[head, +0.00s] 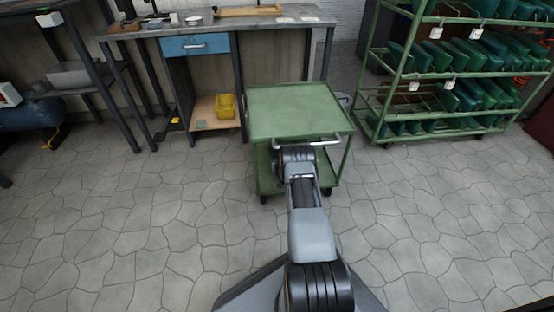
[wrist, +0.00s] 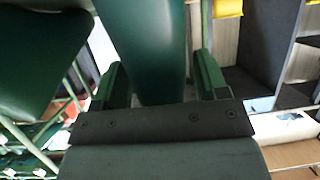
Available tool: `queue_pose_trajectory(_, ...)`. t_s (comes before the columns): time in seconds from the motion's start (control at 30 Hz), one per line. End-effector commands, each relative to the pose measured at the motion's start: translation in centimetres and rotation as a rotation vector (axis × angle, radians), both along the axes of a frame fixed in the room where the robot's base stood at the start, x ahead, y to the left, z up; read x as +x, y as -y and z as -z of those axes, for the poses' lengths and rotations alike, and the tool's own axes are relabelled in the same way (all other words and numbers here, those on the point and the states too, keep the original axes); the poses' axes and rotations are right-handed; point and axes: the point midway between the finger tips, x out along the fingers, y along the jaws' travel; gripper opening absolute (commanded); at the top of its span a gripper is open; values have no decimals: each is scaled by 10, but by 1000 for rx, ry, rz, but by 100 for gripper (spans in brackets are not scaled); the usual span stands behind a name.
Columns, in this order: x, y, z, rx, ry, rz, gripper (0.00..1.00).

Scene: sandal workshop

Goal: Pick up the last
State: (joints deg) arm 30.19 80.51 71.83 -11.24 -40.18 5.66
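A dark green last (wrist: 152,50) stands out large in the wrist view, between the two fingers of my gripper (wrist: 160,82). The fingers are apart, one on each side of it. The left finger is very close to it and a thin gap seems to show at the right one, so I cannot tell whether they grip it. The last's far end runs out of the picture at the top. In the head view my arm reaches forward to the green cart, and it hides my gripper and whatever is between the fingers.
The green cart (head: 290,105) has a bare top and a light handle. A green rack (head: 385,110) with rows of green lasts stands at the right. A workbench (head: 150,33) with a blue drawer and a yellow bin (head: 226,106) is behind. The stone floor is clear left and right.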

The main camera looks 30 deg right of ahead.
Motion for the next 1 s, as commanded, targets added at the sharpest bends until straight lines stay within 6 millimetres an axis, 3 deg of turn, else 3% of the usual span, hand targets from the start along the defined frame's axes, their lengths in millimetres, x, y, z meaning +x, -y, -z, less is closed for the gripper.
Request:
queue_pose_trajectory(0.43,1,1,-2,-3,4,0,25)
queue_pose_trajectory(0.77,1,1,-7,-3,5,0,25)
queue_pose_trajectory(1.0,1,1,-32,-3,5,0,25)
